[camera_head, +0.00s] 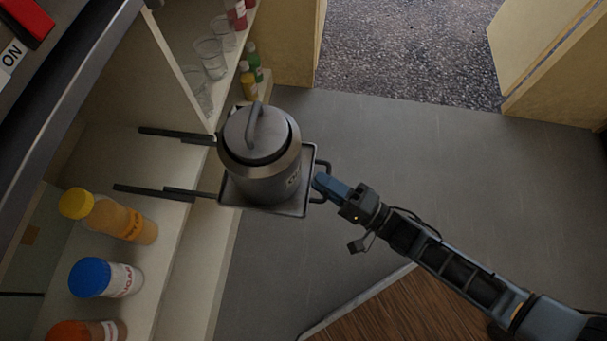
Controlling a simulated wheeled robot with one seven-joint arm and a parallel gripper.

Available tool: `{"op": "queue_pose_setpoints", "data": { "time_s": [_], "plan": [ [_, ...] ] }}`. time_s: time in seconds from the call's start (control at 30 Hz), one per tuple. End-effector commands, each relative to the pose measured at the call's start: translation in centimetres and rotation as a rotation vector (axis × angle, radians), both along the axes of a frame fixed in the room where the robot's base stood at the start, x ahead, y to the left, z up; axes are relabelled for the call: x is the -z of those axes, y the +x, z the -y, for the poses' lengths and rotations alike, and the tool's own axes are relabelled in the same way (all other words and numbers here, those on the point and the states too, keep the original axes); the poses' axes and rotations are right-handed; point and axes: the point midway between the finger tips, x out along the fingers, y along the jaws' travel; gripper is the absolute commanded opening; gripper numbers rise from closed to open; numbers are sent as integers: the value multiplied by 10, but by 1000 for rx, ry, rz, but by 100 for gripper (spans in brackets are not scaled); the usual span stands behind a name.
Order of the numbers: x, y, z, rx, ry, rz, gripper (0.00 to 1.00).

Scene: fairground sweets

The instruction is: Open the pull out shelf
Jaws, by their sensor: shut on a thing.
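The pull out shelf (303,202) is a dark metal tray on two black rails (165,193). It sticks out from the cabinet over the floor. A lidded metal pot (262,187) with a top handle stands upright on it and hides most of the tray. A dark bar handle (325,170) is on the shelf's right edge. My gripper (318,184) comes in from the right and is shut on this handle. The fingertips are small here and partly merge with the handle.
The cabinet shelf at lower left holds jars, among them a yellow-capped jar (122,218) and a blue-capped sugar jar (106,278). Glasses (211,57) and small bottles (249,80) stand above. Grey floor (400,150) is clear; a wooden surface (400,310) lies at the bottom.

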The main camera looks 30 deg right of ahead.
Motion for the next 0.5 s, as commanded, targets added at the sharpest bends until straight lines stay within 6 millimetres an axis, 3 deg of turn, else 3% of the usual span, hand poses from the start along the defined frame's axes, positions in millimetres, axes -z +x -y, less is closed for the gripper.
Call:
{"op": "queue_pose_setpoints", "data": {
  "time_s": [0.03, 0.5],
  "plan": [
    [-9, 1, 3, -1, 12, 17, 0],
    [-9, -5, 11, 1, 15, 20, 0]
  ]
}}
